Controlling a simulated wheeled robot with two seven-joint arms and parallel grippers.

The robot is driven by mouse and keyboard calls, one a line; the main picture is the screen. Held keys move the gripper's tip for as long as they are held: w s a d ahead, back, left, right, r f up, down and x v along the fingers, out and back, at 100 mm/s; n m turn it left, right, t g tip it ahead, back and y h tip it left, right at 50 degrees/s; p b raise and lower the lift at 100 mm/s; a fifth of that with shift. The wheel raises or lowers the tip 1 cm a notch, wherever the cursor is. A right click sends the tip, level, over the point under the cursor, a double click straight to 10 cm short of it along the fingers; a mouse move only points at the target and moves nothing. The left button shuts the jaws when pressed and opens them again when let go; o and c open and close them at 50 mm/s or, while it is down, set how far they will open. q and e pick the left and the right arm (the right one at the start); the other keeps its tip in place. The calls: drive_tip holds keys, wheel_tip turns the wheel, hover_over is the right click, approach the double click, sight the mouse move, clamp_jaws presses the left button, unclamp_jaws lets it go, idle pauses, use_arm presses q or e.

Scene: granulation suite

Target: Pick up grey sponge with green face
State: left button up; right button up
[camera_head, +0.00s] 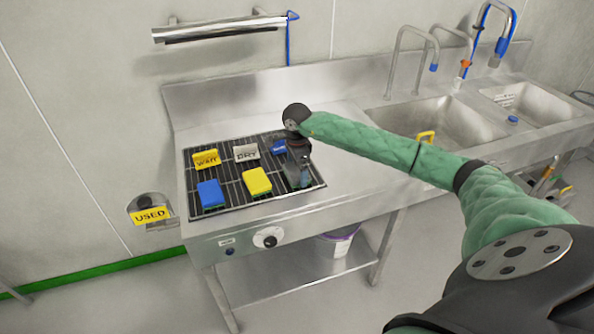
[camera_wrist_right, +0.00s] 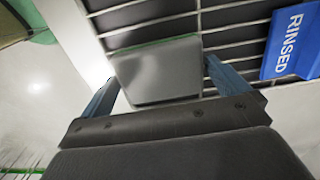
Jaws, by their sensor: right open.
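The grey sponge (camera_wrist_right: 158,72) with a thin green edge lies on the dark slatted rack in the right wrist view, its grey side facing the camera. My right gripper (camera_wrist_right: 162,78) is open, with one blue finger on either side of the sponge; whether they touch it I cannot tell. In the head view my right gripper (camera_head: 301,180) points down over the right end of the rack and largely hides the sponge. My left gripper is in neither view.
On the rack (camera_head: 228,190) are a blue sponge (camera_head: 210,193), a yellow sponge (camera_head: 257,181), and signs reading WAIT (camera_head: 206,158), DRY (camera_head: 246,152) and RINSED (camera_wrist_right: 293,42). A USED holder (camera_head: 150,214) is at the left, sinks (camera_head: 445,125) at the right.

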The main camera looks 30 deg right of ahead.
sight(297, 170)
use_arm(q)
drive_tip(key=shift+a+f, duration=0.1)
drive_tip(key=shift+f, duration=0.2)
use_arm(e)
drive_tip(key=shift+f, duration=0.3)
drive_tip(key=c, duration=0.7)
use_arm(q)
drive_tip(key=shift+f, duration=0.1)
use_arm(e)
drive_tip(key=shift+r, duration=0.15)
